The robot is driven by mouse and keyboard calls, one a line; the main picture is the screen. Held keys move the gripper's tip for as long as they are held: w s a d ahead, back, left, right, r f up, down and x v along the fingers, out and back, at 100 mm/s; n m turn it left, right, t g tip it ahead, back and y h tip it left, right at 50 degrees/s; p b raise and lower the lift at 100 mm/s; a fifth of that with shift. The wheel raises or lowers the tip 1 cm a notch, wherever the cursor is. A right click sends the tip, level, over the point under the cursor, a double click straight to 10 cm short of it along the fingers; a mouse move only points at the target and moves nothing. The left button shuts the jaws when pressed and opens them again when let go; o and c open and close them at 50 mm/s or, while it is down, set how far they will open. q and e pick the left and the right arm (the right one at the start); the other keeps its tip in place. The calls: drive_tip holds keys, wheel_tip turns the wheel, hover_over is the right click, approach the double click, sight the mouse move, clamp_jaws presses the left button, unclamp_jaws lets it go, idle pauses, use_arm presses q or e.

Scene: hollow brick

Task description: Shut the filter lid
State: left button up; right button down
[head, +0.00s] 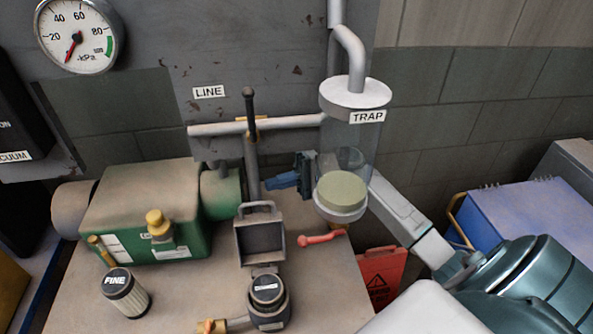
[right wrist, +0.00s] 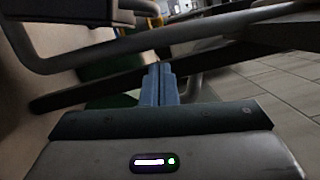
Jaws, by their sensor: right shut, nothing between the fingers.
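The filter lid (head: 260,240) is a grey, square, hollow cover with a handle on top. In the head view it stands raised behind the round dark filter housing (head: 268,312), joined to it at its lower edge. A dark labelled piece (head: 267,288) sits in the housing. My right gripper (head: 272,183) is shut and empty, its blue fingers pointing left, above and to the right of the lid, just right of the upright pipe. Its shut fingers (right wrist: 158,80) also show in the right wrist view, close to dark and grey bars I cannot identify surely. My left gripper is not in view.
The clear trap (head: 345,150) hangs in front of my right arm. A red lever (head: 322,238) lies right of the lid. The green pump (head: 150,215) and a FINE cartridge (head: 126,293) stand left. An upright pipe (head: 251,165) rises behind the lid.

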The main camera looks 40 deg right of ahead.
use_arm(q)
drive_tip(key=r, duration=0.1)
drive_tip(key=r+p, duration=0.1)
drive_tip(key=p, duration=0.1)
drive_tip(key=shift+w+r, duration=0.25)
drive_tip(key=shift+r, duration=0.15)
use_arm(e)
drive_tip(key=s+a, duration=0.2)
drive_tip(key=s, duration=0.1)
drive_tip(key=shift+s+a+r, duration=0.15)
drive_tip(key=shift+s+r, duration=0.15)
drive_tip(key=shift+r, duration=0.1)
wheel_tip(320, 180, up, 3)
drive_tip(key=n+p, duration=0.1)
drive_tip(key=n, duration=0.1)
hover_over(280, 218)
drive_tip(key=shift+s+r, duration=0.15)
drive_tip(key=shift+s, duration=0.1)
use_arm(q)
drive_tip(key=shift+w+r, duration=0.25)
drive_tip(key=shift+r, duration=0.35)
use_arm(e)
drive_tip(key=shift+w, duration=0.15)
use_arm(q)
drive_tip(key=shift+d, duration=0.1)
